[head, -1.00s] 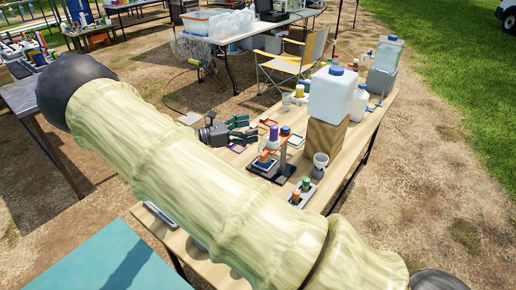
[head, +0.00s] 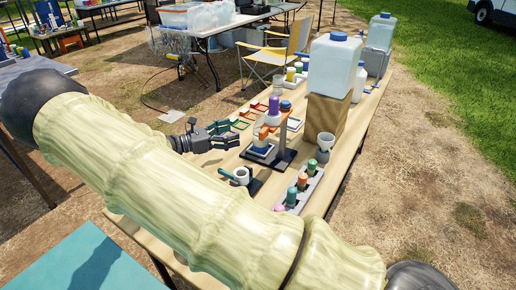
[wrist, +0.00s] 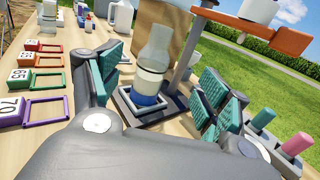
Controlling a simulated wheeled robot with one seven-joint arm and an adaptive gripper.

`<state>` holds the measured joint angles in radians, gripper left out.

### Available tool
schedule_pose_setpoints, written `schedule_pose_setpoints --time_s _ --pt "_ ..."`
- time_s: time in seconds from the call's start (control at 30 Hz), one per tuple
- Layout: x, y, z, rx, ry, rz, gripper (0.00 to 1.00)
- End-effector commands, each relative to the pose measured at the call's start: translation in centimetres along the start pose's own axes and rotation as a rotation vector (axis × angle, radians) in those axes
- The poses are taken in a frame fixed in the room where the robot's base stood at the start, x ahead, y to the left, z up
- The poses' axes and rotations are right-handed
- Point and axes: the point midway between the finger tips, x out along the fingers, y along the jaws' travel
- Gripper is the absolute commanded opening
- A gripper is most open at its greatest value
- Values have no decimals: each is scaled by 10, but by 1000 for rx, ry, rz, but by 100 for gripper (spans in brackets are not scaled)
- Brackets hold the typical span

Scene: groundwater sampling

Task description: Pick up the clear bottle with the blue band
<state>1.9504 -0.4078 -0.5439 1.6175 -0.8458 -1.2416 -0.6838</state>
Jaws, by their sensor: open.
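The clear bottle with the blue band (wrist: 153,75) stands upright on a small framed base in the wrist view, with a white layer above its blue lower part. The bottle appears beyond the fingertips, with no contact visible. In the head view my gripper (head: 236,134) is left of the stand, its fingers pointing at it.
A rack of coloured-capped vials (head: 301,190) and a white mug (head: 241,176) are nearer on the table. A large jug (head: 334,68) stands on a wooden block (head: 326,115) behind. Coloured frames (wrist: 45,80) lie left.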

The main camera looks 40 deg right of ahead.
Motion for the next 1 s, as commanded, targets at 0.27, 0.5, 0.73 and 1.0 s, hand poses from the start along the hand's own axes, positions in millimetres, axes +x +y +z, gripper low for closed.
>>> schedule_pose_setpoints --time_s 0.27,0.5,0.73,1.0 --pt "-2 1 -42 1 0 2 77" --pt "5 1 -44 0 -1 2 77" --pt "33 1 -44 -1 0 1 77" --pt "56 2 -43 0 0 3 77"
